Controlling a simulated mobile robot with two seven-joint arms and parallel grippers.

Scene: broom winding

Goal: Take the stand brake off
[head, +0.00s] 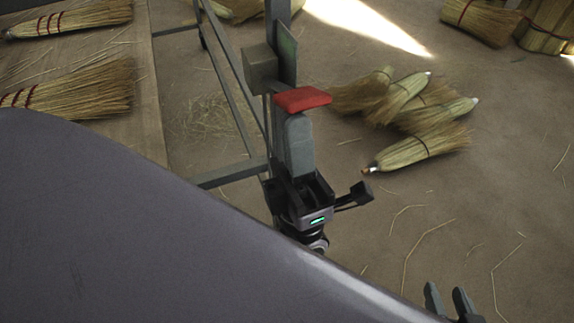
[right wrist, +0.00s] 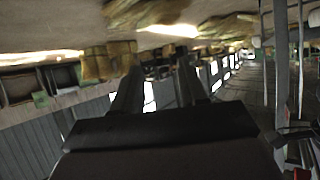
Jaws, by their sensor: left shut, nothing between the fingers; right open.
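A red block-like pad (head: 302,100), perhaps the brake's handle, sits beside an upright metal post of the stand (head: 284,55). A grey-green box (head: 261,68) is on the post just left of it. My left gripper (head: 296,118) points up with its fingers shut together. Its tips meet the underside of the red pad in the head view; I cannot tell whether they touch it. My right gripper (head: 448,290) is open and empty at the lower right edge; its fingers also show in the right wrist view (right wrist: 158,72). How the pad joins the stand is hidden.
Several straw brooms (head: 415,147) lie on the floor right of the stand. More brooms (head: 75,88) lie on a wooden board (head: 142,110) at left. A thin metal frame (head: 233,173) stands between.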

